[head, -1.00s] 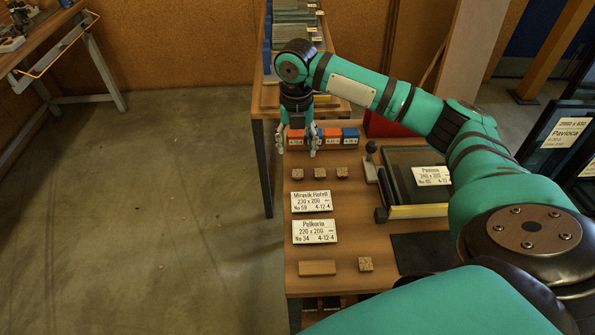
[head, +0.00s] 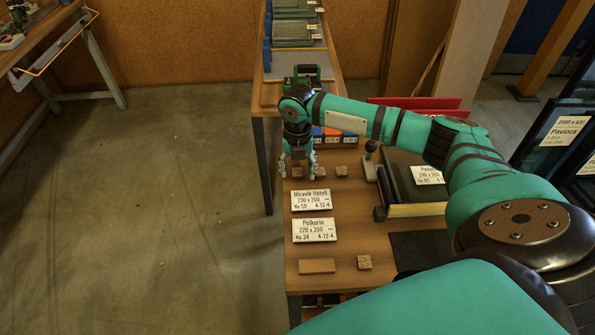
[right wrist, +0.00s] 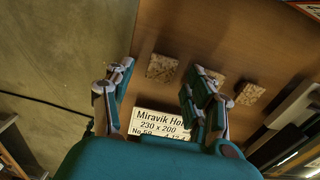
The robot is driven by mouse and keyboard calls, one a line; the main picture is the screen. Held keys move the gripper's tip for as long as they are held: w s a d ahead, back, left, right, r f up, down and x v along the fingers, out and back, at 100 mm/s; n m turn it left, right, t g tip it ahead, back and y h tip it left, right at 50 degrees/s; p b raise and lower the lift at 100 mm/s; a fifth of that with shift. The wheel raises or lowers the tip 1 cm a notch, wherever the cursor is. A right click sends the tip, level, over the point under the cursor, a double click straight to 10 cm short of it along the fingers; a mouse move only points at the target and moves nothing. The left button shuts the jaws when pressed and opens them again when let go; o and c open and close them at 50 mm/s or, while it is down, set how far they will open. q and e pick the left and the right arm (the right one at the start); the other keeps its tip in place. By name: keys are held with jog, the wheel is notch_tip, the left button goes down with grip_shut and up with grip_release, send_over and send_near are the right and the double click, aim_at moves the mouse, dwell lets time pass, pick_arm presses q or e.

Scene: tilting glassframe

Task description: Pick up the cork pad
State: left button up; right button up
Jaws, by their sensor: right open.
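Three small speckled cork pads lie in a row on the wooden table. The leftmost cork pad (head: 297,172) is below my right gripper (head: 298,168); it also shows in the right wrist view (right wrist: 162,68), in the gap between the two fingers. The middle cork pad (head: 324,171) is just right of the gripper; in the right wrist view the right finger partly covers it. The third cork pad (head: 341,170) shows clear in the right wrist view (right wrist: 250,94). Another cork pad (head: 364,262) lies near the table's front. My right gripper is open and empty, pointing down. My left gripper is out of view.
Two white labels, Miravik Hotell (head: 310,200) and Pelkorin (head: 314,230), lie in front of the pads. A dark-handled tool (head: 370,165) and a framed glass unit (head: 415,205) stand right. Coloured boxes (head: 350,138) are behind. A wooden block (head: 317,266) lies front left.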

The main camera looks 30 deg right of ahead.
jog(key=shift+f+p, duration=0.25)
jog(key=shift+p, duration=0.05)
dwell(0.5)
jog(key=shift+c, duration=0.2)
jog(key=c, duration=0.7)
